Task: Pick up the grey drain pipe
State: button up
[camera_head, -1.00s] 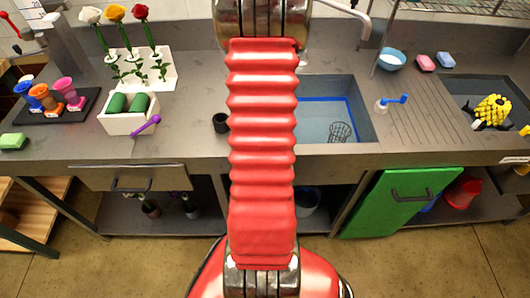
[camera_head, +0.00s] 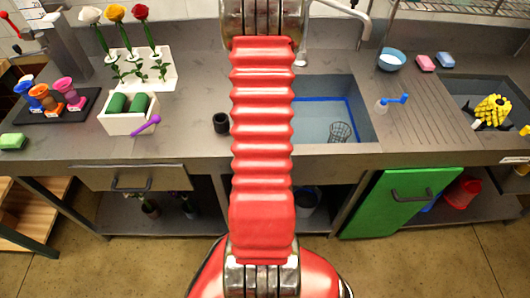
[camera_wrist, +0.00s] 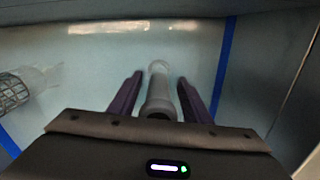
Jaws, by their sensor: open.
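The grey drain pipe (camera_wrist: 158,92) shows in the wrist view as a pale grey tube with a flared end, lying lengthwise in the pale blue sink basin (camera_wrist: 205,45). My gripper (camera_wrist: 160,79) is open, with one dark purple finger on each side of the pipe. Gaps show between the fingers and the pipe. The near end of the pipe is partly hidden by the gripper body. In the head view the sink (camera_head: 312,122) is partly covered by my red arm, and neither the pipe nor my gripper can be seen.
A wire mesh basket (camera_wrist: 12,92) lies left in the wrist view; it also shows in the sink in the head view (camera_head: 340,131). A black cup (camera_head: 221,123) stands left of the arm. A blue-handled valve (camera_head: 391,102) stands right of the sink.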

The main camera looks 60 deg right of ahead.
jog(key=shift+c, duration=0.4)
grip_shut()
jog(key=shift+r, duration=0.15)
notch_tip(320, 180, up, 10)
jog(key=shift+f, duration=0.1)
dwell(0.7)
dwell(0.5)
